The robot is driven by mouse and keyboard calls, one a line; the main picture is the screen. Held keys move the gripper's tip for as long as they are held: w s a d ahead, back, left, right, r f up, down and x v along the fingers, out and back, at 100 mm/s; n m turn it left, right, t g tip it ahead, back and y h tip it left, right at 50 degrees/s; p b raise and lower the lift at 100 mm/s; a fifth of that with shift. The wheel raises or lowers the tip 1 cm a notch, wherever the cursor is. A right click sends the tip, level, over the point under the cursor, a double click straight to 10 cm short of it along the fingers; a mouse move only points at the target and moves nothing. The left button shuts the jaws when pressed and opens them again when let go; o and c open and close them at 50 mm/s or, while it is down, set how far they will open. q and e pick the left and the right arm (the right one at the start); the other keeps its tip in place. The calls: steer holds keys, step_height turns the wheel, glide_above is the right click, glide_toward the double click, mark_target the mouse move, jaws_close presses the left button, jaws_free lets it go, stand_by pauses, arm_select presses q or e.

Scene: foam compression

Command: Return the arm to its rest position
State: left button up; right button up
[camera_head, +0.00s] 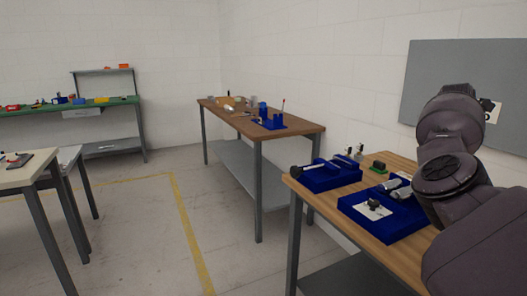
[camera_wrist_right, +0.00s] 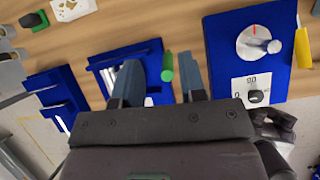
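My right arm (camera_head: 448,165) reaches in from the right edge of the head view, raised in front of the near wooden table (camera_head: 408,164). Its gripper cannot be made out there. In the right wrist view my right gripper (camera_wrist_right: 162,78) has its two fingers apart, above a wooden table with blue fixtures. A green cylinder (camera_wrist_right: 167,68) shows in the gap between the fingers; neither finger appears to press on it. My left arm and gripper are not in view.
A blue tray (camera_head: 318,178) and a blue fixture (camera_head: 400,232) with metal parts stand on the near table. In the wrist view a blue panel (camera_wrist_right: 222,50) carries a round dial (camera_wrist_right: 252,42). A second wooden table (camera_head: 300,126) stands behind; open floor lies left.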

steer(key=s+d+r+n+h, duration=0.35)
steer(key=r+h, duration=0.45)
steer(key=r, duration=0.3)
steer(key=s+d+r+n+h, duration=0.2)
steer(key=s+d+r+h, duration=0.15)
steer(key=r+h, duration=0.65)
steer(key=w+a+n+t+y, duration=0.25)
steer(key=a+n+t, duration=0.95)
steer(key=n+t, duration=0.65)
steer(key=w+a+f+n+t+y, duration=0.1)
steer(key=a+f+n+t+y, duration=0.3)
steer(key=a+f+n+y, duration=0.7)
steer(key=s+a+f+n+g+y, duration=0.25)
steer(key=f+n+y, duration=0.35)
steer(key=f, duration=0.4)
steer(key=s+a+f+n+g+y, duration=0.1)
steer(key=s+a+f+n+y, duration=0.2)
steer(key=f+n, duration=0.7)
steer(key=s+a+f+n+g+y, duration=0.1)
steer(key=s+a+f+g, duration=0.35)
steer(key=s+f, duration=0.85)
steer(key=s+a+f+n+g+y, duration=0.1)
steer(key=s+a+f+g, duration=0.35)
steer(key=s+f, duration=0.9)
steer(key=s+f+m+g, duration=0.1)
steer(key=s+f, duration=0.7)
steer(key=s, duration=0.1)
steer(key=shift+a+h, duration=0.35)
steer(key=shift+h, duration=0.1)
